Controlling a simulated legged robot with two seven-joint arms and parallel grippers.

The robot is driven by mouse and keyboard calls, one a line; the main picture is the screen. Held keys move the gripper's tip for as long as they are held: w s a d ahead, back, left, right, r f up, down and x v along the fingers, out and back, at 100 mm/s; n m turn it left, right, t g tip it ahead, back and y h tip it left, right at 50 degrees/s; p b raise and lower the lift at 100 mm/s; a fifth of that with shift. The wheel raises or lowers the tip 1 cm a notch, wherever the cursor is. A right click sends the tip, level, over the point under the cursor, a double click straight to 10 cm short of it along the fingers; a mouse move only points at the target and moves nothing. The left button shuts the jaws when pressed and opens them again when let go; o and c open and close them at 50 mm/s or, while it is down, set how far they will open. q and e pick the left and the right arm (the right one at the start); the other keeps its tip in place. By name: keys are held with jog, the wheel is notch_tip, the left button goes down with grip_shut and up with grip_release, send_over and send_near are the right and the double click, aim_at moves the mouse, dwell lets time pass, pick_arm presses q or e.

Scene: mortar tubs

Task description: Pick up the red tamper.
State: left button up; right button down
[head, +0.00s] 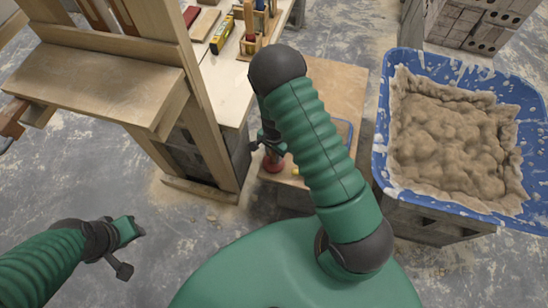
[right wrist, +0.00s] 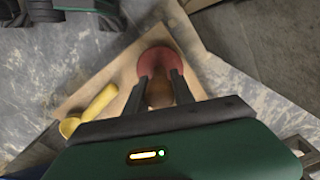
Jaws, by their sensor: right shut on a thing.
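The red tamper (head: 273,164) stands on a small wooden-topped surface in the middle of the head view, partly covered by my right arm. In the right wrist view its round red base (right wrist: 156,58) shows beyond the fingers, with its brown wooden handle (right wrist: 159,94) between them. My right gripper (right wrist: 159,85) is shut on the tamper's handle. In the head view the right gripper (head: 269,144) sits just above the red base, mostly behind my arm. My left gripper (head: 135,245) is low at the left over the floor, away from the tamper; its jaw opening is unclear.
A yellow tool (right wrist: 88,112) lies beside the tamper on the wooden top (head: 338,88). A blue tub (head: 380,130) of mortar (head: 450,140) stands on blocks at the right. A wooden bench (head: 100,85) and a tool table (head: 228,90) are at the left. Floor is clear lower left.

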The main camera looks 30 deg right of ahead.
jog(key=shift+r, duration=0.15)
jog(key=shift+r, duration=0.3)
notch_tip(320, 180, up, 3)
jog(key=shift+s+r+p, duration=0.1)
jog(key=shift+s+p, duration=0.05)
jog(key=shift+p, duration=0.85)
jog(key=s+a, duration=0.3)
jog(key=s, duration=0.4)
jog(key=s+a, duration=0.3)
jog(key=s, duration=0.4)
jog(key=shift+s+a+r+p, duration=0.15)
jog(key=shift+a+r+p, duration=0.15)
jog(key=shift+r, duration=0.15)
